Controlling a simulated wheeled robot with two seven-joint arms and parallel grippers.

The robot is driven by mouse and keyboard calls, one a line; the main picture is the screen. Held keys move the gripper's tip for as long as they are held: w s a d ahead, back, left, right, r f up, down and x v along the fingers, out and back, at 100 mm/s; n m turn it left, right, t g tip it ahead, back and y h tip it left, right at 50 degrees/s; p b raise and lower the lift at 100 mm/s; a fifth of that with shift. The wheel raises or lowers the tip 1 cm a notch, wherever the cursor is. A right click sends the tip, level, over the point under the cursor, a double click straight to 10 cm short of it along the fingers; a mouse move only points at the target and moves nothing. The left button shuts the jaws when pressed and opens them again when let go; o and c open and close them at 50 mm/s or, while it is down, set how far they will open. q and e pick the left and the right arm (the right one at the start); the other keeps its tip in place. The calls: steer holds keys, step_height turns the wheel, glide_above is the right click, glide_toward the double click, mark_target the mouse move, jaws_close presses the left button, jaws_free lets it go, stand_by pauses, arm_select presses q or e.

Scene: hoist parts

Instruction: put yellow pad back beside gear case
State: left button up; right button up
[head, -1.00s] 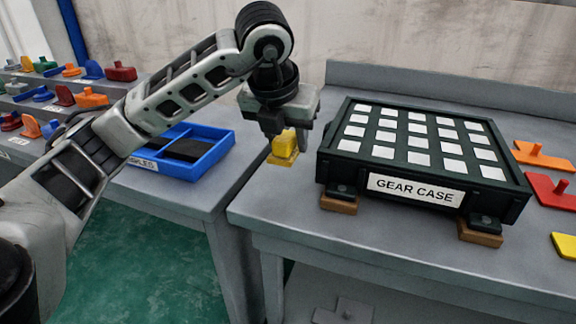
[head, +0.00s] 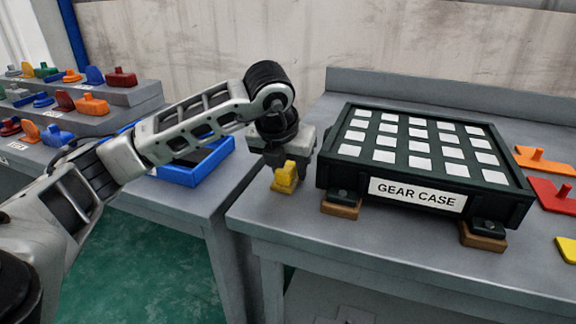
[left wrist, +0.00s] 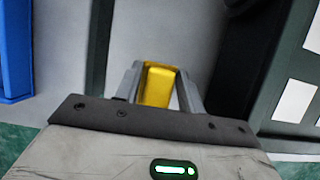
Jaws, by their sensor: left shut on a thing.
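My left gripper (head: 284,160) is shut on a yellow pad (head: 285,180), just left of the gear case (head: 335,174). The pad hangs below the fingers near the left edge of the table; whether it touches the top I cannot tell. In the left wrist view the yellow pad (left wrist: 158,86) sits between the two fingers (left wrist: 160,90). The gear case is a dark green box with white squares on top and a "GEAR CASE" label. Another yellow pad (head: 566,250) lies at the right picture edge. My right gripper is not in view.
Brown blocks (head: 340,209) stand under the case's front corners. Orange (head: 545,160) and red (head: 552,193) pads lie right of it. A blue tray (head: 180,176) is on the left table, partly behind my arm. Coloured parts stand on steps at far left. A gap separates the tables.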

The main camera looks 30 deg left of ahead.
arm_select(q)
steer(key=o, duration=0.9)
steer(key=shift+o, duration=0.2)
steer(key=shift+r, duration=0.25)
steer(key=p+v, duration=0.1)
steer(key=v, duration=1)
steer(key=shift+s+r+p, duration=0.2)
steer(key=shift+s+p, duration=0.1)
steer(key=shift+p, duration=0.1)
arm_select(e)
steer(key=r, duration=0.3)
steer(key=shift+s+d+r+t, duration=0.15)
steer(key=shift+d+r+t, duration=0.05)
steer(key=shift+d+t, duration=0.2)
arm_select(q)
steer(key=shift+d, duration=0.15)
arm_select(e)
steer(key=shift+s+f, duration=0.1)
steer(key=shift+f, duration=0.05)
